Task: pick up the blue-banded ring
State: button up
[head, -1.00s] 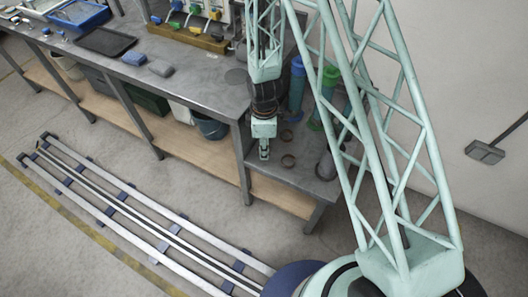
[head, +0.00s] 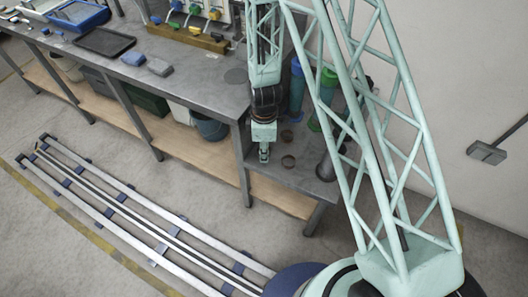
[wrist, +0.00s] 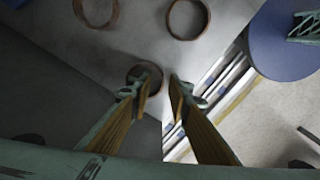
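Three brownish rings show in the wrist view: one at the top left (wrist: 96,10), one at the top middle (wrist: 188,18), and a smaller-looking one (wrist: 131,72) by my left fingertip. I cannot make out a blue band on any of them. My gripper (wrist: 160,82) is open, its two fingers apart. The left finger partly covers the nearest ring; I cannot tell whether they touch. In the head view my gripper (head: 264,156) points down over the bench end, left of two rings (head: 288,162) (head: 286,135). The third ring is not clear there.
The bench's front edge is near my gripper. Floor rails (head: 150,225) run below.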

grip_shut()
notch_tip(320, 180, up, 10)
jog(key=p, duration=0.2)
dwell(0.9)
dwell(0.5)
